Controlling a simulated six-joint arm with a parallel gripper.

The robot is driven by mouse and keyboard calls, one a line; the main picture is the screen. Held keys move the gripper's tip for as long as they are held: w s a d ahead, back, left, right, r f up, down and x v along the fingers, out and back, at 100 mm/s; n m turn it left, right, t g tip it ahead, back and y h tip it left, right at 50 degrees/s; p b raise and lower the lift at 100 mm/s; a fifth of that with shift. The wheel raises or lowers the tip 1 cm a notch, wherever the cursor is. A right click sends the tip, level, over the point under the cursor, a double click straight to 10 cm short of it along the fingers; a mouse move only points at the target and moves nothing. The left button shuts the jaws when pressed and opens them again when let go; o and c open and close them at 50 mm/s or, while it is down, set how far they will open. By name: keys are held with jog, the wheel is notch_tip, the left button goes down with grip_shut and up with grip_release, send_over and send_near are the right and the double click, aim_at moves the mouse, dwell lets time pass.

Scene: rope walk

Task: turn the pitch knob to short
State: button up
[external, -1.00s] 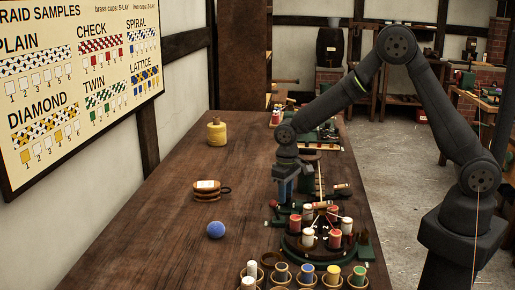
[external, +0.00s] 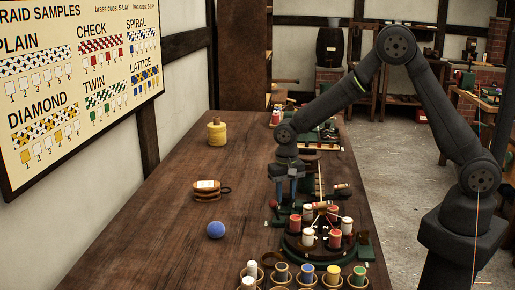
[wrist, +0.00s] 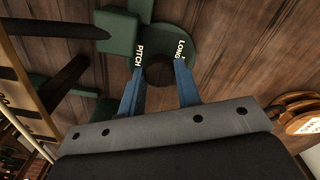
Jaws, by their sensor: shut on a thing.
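The pitch knob (wrist: 159,72) is a dark round knob on a green disc (wrist: 160,38) in the wrist view. White lettering on the disc reads PITCH at left and LONG at upper right; no SHORT lettering is visible. My gripper (wrist: 157,84) has its two blue fingers shut on the knob, one on each side. In the external view my gripper (external: 287,200) points down beside the braiding machine (external: 318,250). The knob is hidden there behind the fingers. Which way the knob's pointer faces cannot be told.
The braiding machine carries several red and white bobbins close to my gripper. Several cups of coloured bobbins stand in front. A blue ball (external: 216,230), a tan coil with a label (external: 207,190) and a yellow spool (external: 217,133) sit to the left. The left tabletop is mostly clear.

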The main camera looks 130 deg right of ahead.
aim_at(285, 195)
dwell(0.4)
jog(key=o, duration=1)
jog(key=shift+c, duration=0.2)
notch_tip(285, 195, up, 18)
jog(key=shift+w+f, duration=0.15)
jog(key=shift+f, duration=0.1)
notch_tip(285, 195, down, 18)
jog(key=shift+r, duration=0.25)
dwell(0.4)
